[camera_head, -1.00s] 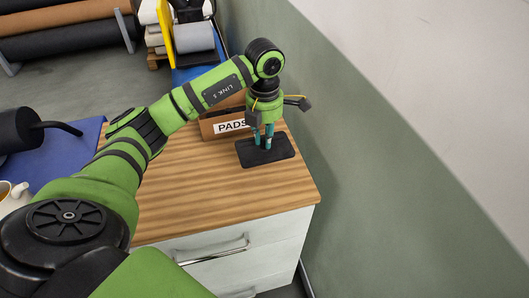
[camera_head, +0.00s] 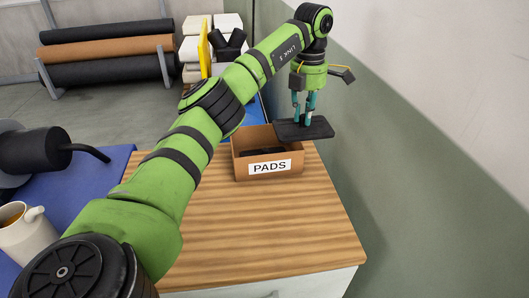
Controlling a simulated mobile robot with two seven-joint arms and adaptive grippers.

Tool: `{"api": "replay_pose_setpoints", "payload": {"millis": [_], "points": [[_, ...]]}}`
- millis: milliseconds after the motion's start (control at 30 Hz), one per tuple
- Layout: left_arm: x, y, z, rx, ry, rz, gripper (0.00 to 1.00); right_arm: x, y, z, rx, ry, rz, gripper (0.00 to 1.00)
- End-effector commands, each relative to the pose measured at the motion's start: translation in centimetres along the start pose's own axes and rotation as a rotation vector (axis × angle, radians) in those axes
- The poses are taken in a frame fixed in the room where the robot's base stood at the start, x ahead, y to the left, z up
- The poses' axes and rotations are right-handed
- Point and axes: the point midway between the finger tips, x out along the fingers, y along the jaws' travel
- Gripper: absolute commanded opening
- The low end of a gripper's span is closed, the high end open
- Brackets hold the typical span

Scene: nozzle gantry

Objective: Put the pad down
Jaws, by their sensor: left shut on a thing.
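A flat black pad (camera_head: 304,129) with rounded corners hangs level from my left gripper (camera_head: 304,117). The gripper points down and its teal fingers are shut on the pad's upper side. The pad is above the right rear part of the wooden cabinet top (camera_head: 265,225), near the wall, and appears apart from the wood. An open brown box labelled PADS (camera_head: 240,166) stands just left of the pad, with dark flat things inside it (camera_head: 265,152). The pad seems to overlap the box's right rear corner in the view; the exact height gap cannot be told. My right gripper is not in view.
A green and white wall (camera_head: 400,170) runs close along the right side. A blue surface (camera_head: 95,190) at left holds a beige jug (camera_head: 27,233) and a black cylinder with a bent arm (camera_head: 38,151). Rolls on a rack (camera_head: 105,60) stand behind. The front of the wooden top is clear.

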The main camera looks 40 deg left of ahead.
Motion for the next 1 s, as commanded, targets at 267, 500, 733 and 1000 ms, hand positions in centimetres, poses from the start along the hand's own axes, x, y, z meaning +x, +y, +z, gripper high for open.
{"api": "replay_pose_setpoints", "payload": {"millis": [267, 500, 733, 1000], "points": [[3.0, 4.8, -3.3, -0.009, 0.006, -0.002, 0.0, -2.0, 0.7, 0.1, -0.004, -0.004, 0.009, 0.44], [5.8, 8.5, -5.7, -0.006, 0.002, -0.002, 0.0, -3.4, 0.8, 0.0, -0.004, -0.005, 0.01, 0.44], [7.4, 9.5, -6.4, -0.002, 0.004, 0.0, 0.0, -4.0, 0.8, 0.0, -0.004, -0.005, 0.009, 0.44], [10.6, 9.4, -6.3, -0.002, 0.002, 0.0, 0.0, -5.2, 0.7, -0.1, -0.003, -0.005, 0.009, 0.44]]}}
